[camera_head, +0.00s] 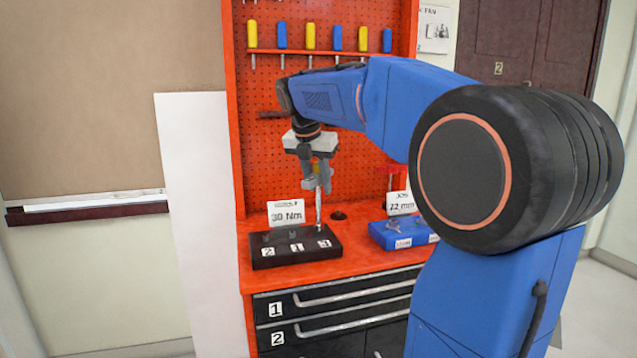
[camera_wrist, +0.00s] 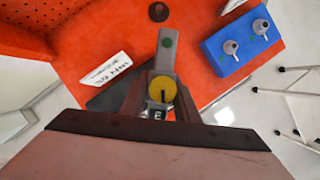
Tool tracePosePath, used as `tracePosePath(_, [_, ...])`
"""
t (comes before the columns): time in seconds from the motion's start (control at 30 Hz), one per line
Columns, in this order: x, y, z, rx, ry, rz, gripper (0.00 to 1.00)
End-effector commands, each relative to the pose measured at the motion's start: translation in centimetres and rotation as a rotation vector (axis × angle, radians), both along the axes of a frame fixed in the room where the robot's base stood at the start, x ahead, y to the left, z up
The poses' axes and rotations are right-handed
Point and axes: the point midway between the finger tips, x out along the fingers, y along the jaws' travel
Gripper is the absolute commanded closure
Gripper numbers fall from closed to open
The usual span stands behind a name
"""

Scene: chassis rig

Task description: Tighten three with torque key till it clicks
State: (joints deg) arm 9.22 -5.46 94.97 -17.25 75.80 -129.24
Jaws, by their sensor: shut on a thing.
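A black block (camera_head: 268,257) with labels 2, 1 and 3 stands on the orange bench. Label 3 is at its right end, and small bolts show over 2 and 1. My gripper (camera_head: 318,184) is above the right end, pointing down, shut on the torque key. The key's silver shaft (camera_head: 318,212) stands about upright and reaches down to the block near 3. Its lower tip is too small to tell whether it is seated. In the wrist view, the key's yellow round top (camera_wrist: 162,90) with a dark line lies between my fingers (camera_wrist: 160,103). The bolt below is hidden.
A white "30 Nm" card (camera_head: 286,212) stands behind the block. A blue block (camera_head: 385,238) with fittings and a "22 mm" card (camera_head: 401,202) stand to the right. A dark round knob (camera_head: 338,215) is between. Yellow and blue tools hang on the orange pegboard (camera_head: 270,160).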

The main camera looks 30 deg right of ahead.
Motion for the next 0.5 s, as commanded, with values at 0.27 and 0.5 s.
tracePosePath(0.27, [0.12, 0.03, -0.01, 0.000, 0.001, -0.261, 1.00])
tracePosePath(0.5, [0.11, 0.03, 0.04, -0.001, 0.000, -0.512, 1.00])
